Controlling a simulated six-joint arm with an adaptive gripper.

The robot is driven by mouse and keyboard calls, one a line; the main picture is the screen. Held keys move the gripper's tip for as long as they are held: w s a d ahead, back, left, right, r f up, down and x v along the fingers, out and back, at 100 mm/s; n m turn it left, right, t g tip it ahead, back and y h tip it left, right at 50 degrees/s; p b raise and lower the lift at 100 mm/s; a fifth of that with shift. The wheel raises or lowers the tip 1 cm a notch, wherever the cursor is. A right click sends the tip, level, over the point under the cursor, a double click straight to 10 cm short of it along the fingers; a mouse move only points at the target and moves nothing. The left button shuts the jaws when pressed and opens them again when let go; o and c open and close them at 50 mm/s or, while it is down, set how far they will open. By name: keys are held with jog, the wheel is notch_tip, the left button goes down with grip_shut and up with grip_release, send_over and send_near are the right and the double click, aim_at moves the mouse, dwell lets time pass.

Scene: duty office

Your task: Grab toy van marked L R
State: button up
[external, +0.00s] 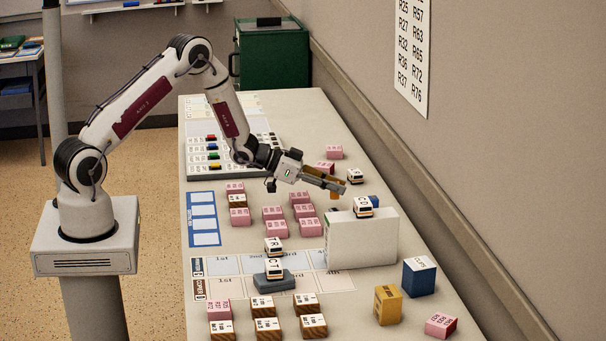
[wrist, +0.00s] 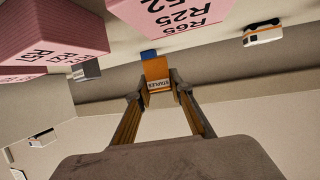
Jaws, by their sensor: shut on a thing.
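No toy van shows a readable L R mark. One white van (external: 355,177) stands past my fingertips, its mark too small to read. Another van (external: 362,208) sits on a white block, its mark seeming to include a D. Vans marked TR (external: 273,246) and CT (external: 275,268) are nearer the front, CT on a grey-blue pad. In the wrist view a white and orange van (wrist: 265,32) is at upper right, apart from the fingers. My gripper (external: 340,187) points right over the table; its fingers (wrist: 157,92) are shut on a small orange STAPLES box (wrist: 157,72).
Pink marked blocks (external: 273,212) stand left of and below my gripper. The white block (external: 362,238) is just in front of it. A blue box (external: 419,276), a yellow box (external: 388,304) and a pink block (external: 440,325) stand at front right. The wall runs along the right.

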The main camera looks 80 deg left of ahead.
jog(key=shift+r, duration=3.3)
jog(key=shift+a, duration=0.1)
jog(key=s+a+n+y, duration=0.2)
jog(key=s+a, duration=1)
jog(key=s, duration=0.3)
jog(key=shift+a+r, duration=0.15)
jog(key=shift+a, duration=0.25)
